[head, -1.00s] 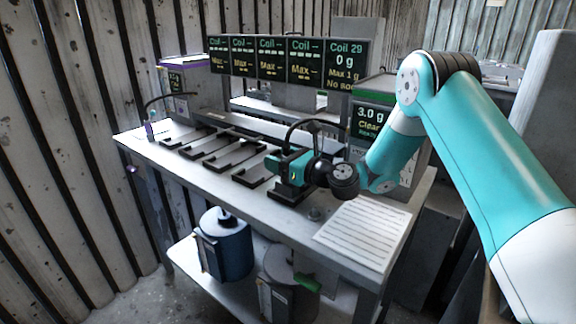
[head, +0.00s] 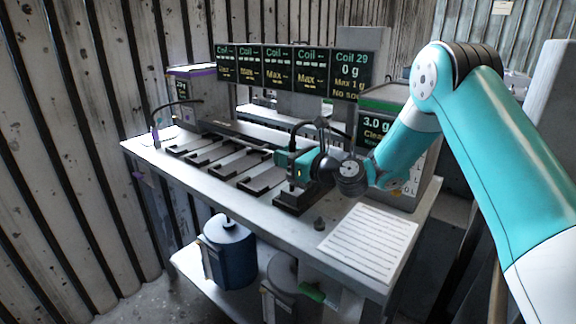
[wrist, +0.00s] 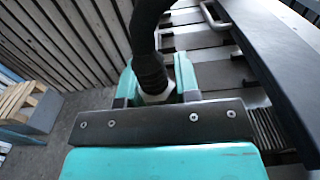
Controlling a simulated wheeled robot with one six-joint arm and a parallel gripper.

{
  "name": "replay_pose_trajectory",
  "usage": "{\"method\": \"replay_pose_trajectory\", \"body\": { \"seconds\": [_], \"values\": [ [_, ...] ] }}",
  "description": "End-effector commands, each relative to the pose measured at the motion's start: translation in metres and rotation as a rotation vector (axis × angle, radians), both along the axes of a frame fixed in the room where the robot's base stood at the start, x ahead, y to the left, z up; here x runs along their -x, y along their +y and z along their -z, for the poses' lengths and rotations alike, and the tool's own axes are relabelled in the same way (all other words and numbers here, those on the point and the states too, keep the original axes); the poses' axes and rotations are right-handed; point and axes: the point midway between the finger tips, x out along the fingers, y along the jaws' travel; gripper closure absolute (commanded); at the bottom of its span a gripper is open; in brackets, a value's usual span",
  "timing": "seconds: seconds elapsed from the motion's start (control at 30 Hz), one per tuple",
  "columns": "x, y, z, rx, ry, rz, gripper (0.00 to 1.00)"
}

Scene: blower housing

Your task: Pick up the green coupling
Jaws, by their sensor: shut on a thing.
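My gripper (head: 291,164) is above the near end of the row of black holders on the bench. In the wrist view its teal fingers (wrist: 153,88) are closed around the coupling (wrist: 156,97), a pale collar under a ribbed black boot. A black hose (wrist: 145,35) runs up from it. I take this as the green coupling; its green part cannot be told apart from the teal fingers. In the head view the hose (head: 294,132) arches up beside the green-striped box (head: 393,107). The coupling's lower end is hidden.
A black holder (head: 297,200) stands below my gripper. A lined sheet (head: 368,242) and a small dark knob (head: 319,223) lie at the right of the bench. A blue canister (head: 229,255) and a grey canister (head: 283,290) stand on the lower shelf. Coil displays line the back.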

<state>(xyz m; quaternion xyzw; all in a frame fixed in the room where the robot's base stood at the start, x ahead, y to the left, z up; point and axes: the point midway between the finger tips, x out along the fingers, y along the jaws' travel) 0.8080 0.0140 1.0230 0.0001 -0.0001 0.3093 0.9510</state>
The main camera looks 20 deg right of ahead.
Motion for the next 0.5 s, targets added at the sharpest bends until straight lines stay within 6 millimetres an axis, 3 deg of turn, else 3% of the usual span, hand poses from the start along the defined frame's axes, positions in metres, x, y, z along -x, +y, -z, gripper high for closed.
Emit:
{"method": "replay_pose_trajectory", "body": {
  "seconds": [0.3, 0.5],
  "values": [
    [0.001, 0.000, -0.098, 0.002, -0.009, -0.001, 1.00],
    [0.000, 0.001, -0.142, 0.002, -0.005, -0.001, 1.00]
  ]
}}
